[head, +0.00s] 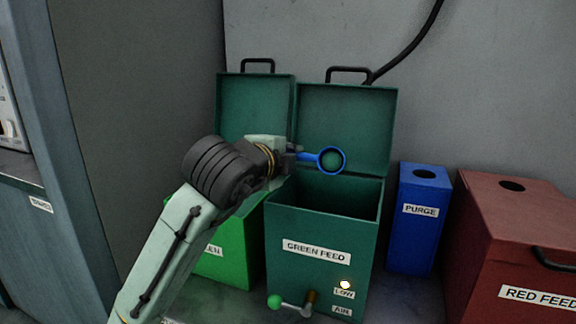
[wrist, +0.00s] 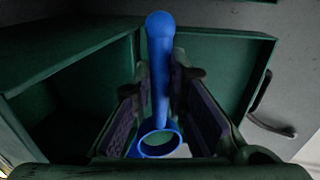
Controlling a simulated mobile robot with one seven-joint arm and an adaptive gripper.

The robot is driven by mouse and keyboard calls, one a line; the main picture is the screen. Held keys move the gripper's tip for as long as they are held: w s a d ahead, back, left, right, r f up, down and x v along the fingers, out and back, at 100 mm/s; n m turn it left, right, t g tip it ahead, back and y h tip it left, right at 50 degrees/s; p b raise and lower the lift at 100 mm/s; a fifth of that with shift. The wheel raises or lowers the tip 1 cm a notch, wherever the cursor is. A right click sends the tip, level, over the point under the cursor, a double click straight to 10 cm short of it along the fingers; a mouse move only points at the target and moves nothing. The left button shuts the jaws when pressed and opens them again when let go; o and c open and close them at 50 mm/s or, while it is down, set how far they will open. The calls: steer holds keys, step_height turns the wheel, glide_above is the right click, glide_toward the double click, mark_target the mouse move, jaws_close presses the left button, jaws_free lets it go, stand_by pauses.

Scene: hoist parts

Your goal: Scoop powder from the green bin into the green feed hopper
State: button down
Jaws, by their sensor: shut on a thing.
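My gripper (head: 292,155) is shut on the handle of a blue scoop (head: 313,156). The scoop's round cup is above the opening of the green feed hopper (head: 320,225), in front of its raised lid (head: 345,125). In the wrist view, the scoop (wrist: 161,75) lies between the pads of my gripper (wrist: 163,110). The cup's inside looks greenish; I cannot tell whether it holds powder. The bright green bin (head: 235,245) stands left of the hopper, partly hidden by my arm. The hopper's inside is dark, and the bin's contents are hidden.
A second raised dark green lid (head: 255,105) stands at the left. A blue purge box (head: 418,225) and a red feed box (head: 515,245) stand to the right. A green-knobbed lever (head: 275,301) and a lit lamp (head: 345,285) are at the hopper's front. A grey wall is behind.

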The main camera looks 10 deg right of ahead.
steer(key=shift+f+t+h+b, duration=0.3)
steer(key=shift+f+t+b, duration=0.1)
steer(key=shift+b, duration=0.55)
steer(key=shift+r+t+b, duration=0.15)
steer(key=shift+t+b, duration=0.15)
steer(key=shift+b, duration=0.25)
stand_by(0.4)
